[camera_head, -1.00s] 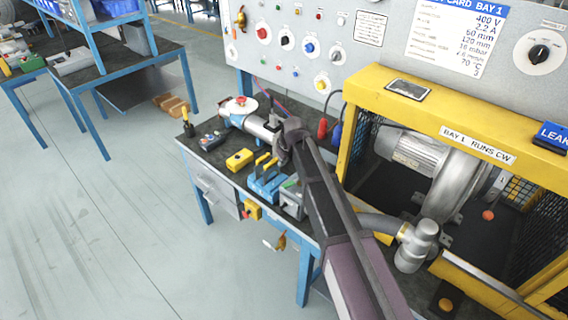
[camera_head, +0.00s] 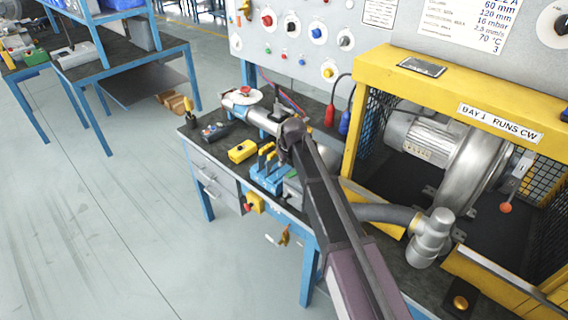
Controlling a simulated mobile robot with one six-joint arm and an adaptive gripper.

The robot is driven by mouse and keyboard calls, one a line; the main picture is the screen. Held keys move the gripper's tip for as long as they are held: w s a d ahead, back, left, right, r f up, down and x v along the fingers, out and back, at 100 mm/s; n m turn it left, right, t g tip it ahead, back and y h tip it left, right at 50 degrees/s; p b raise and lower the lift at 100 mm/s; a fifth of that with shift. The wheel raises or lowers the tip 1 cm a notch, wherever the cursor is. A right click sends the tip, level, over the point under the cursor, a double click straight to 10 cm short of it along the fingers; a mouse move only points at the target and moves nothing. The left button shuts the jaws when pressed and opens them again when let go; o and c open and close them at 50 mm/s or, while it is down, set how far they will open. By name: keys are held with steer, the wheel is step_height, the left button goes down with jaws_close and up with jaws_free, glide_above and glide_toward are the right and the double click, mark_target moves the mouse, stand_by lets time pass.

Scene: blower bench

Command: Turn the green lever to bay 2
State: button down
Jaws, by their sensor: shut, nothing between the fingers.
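A grey box (camera_head: 292,190) on the bench is partly covered by my arm, and the lever may be hidden there. My arm reaches up from the bottom edge across the bench, and its far joint is above the blue block. My gripper is not visible beyond that joint, so its fingers and their distance from anything cannot be seen. The yellow frame (camera_head: 450,85) at right carries a label reading "BAY 1 RUNS CW" (camera_head: 500,123).
A blue block (camera_head: 267,176), a yellow box (camera_head: 242,151) and a grey cylinder (camera_head: 262,118) are on the bench near my arm. A metal blower (camera_head: 470,165) stands inside the frame, with a grey hose (camera_head: 385,213) in front. The floor (camera_head: 110,220) at left is clear.

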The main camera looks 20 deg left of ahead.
mark_target(291, 173)
steer(key=shift+s+d+r, duration=0.1)
steer(key=shift+s+d, duration=0.5)
steer(key=shift+d, duration=0.2)
steer(key=shift+s+d, duration=0.6)
steer(key=shift+d, duration=0.2)
steer(key=shift+s+d, duration=0.55)
steer(key=shift+s, duration=0.05)
steer(key=shift+w+a, duration=0.2)
steer(key=shift+w+a, duration=0.35)
steer(key=shift+w, duration=0.15)
steer(key=shift+w+a, duration=0.1)
